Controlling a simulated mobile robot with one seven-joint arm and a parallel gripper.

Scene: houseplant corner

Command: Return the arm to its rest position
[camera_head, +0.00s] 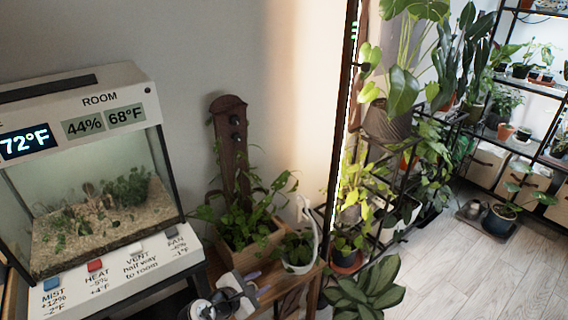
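My gripper (240,288) shows at the bottom centre as a small white, grey and black mechanism, in front of the wooden plant stand. It is low in the picture and partly cut off by the bottom edge. Its fingertips are too small to make out, so I cannot tell whether it is open or shut. I see no object clearly held in it. The rest of the arm is mostly out of view.
A terrarium (95,210) with a button panel (120,262) stands at left. A wooden planter (252,247) and a white pot (300,262) stand close behind my gripper. Leafy plants and shelves (545,90) fill the right. The floor (470,275) at lower right is clear.

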